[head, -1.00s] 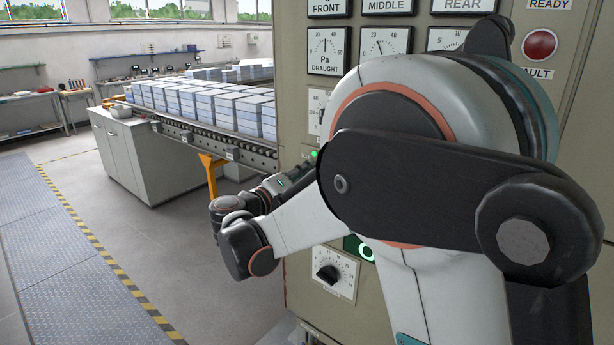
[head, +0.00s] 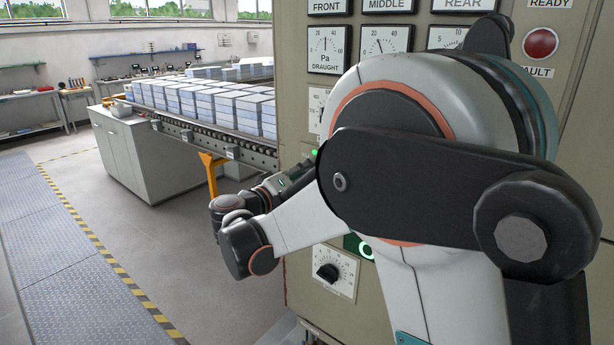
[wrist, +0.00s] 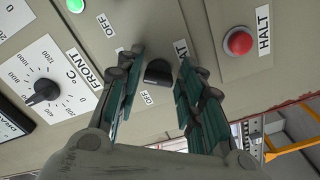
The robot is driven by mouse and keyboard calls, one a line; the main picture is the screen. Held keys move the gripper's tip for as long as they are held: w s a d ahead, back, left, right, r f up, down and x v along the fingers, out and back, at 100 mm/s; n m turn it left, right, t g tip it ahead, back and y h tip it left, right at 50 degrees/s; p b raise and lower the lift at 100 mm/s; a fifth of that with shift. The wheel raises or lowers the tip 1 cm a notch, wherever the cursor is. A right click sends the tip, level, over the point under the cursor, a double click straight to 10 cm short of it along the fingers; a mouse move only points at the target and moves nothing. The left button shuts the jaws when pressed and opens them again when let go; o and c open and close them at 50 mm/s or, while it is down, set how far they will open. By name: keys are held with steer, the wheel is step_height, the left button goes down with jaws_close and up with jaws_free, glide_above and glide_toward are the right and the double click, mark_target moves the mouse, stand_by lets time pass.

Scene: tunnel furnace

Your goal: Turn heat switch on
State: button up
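The heat switch (wrist: 158,73) is a black knob on the beige panel in the wrist view. A partly hidden label ending in "AT" is beside it, and a small "OFF" label is on its other side. My gripper (wrist: 156,68) is open, with one dark green finger on each side of the switch. A gap shows between the knob and each finger, and I cannot tell how deep the fingertips reach. In the head view my arm covers the switch and the gripper's fingers.
A red HALT button (wrist: 238,41) is to the right of the fingers. A FRONT temperature dial (wrist: 45,91) and a lit green lamp (wrist: 75,5) are to the left. In the head view, a conveyor (head: 215,137) with stacked blocks stands behind the panel (head: 295,110). Open floor lies left.

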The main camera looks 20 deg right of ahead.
steer(key=v, duration=1.2)
steer(key=shift+w, duration=0.1)
